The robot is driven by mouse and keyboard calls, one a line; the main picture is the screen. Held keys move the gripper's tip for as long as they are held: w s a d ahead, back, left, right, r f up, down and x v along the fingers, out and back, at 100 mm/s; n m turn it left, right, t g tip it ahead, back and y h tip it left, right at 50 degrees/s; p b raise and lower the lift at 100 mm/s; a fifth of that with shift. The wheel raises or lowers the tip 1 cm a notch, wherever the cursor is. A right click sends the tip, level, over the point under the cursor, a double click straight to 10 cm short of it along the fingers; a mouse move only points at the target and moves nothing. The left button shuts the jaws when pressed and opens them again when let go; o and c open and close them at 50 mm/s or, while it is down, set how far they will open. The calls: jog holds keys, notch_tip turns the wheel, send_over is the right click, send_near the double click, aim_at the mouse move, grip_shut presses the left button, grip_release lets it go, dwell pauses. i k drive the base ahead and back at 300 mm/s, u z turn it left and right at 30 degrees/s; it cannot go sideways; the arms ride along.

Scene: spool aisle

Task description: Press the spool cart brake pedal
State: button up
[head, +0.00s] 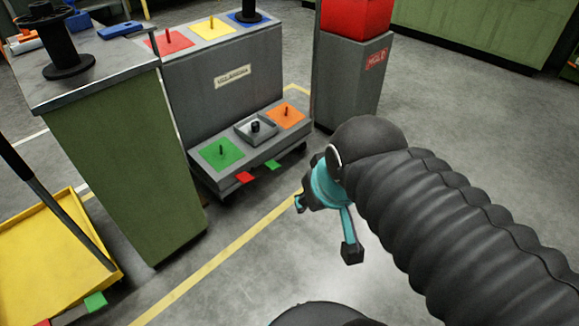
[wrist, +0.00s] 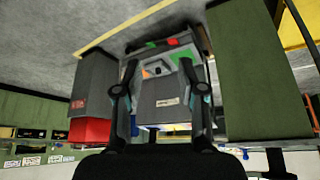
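The grey spool cart (head: 220,85) stands ahead, left of my gripper, with coloured squares and pegs on its top and on a low front step. At the foot of the step a red pedal (head: 245,178) and a green pedal (head: 273,165) stick out near the floor. Which one is the brake is not marked legibly. My gripper (head: 326,226) is open and empty, above the floor and apart from the cart.
A green cabinet (head: 130,170) carrying a black spool (head: 60,45) stands left of the cart. A yellow cart (head: 50,255) with its own red and green tabs is at lower left. A grey bin with a red top (head: 350,75) stands right. The floor before the cart is clear.

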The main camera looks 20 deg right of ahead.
aim_at(245, 176)
jog(key=k, duration=0.65)
jog(key=u, duration=0.55)
jog(key=i, duration=1.6)
jog(key=z, duration=0.8)
